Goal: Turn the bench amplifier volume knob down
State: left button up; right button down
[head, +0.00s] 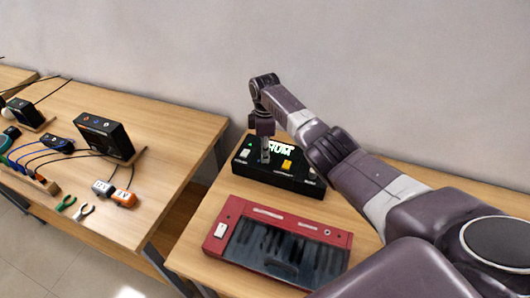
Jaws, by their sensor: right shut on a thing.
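The bench amplifier, as far as I can tell, is the low black box (290,184) at the back of the right-hand table. It has a small green light, lit white-green lettering partly covered by my arm, a pale switch and a yellow button. My right gripper (265,158) points straight down onto the left part of its top. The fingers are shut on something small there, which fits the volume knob. The knob itself is hidden by the fingers, so its setting cannot be read. My left gripper is not in view.
A red keyboard-like device (280,245) lies in front of the black box. A plain wall is behind.

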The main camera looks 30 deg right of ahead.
jog(key=shift+r, duration=0.1)
jog(key=c, duration=1.7)
grip_release()
jog(key=shift+c, duration=0.2)
notch_tip(320, 180, up, 12)
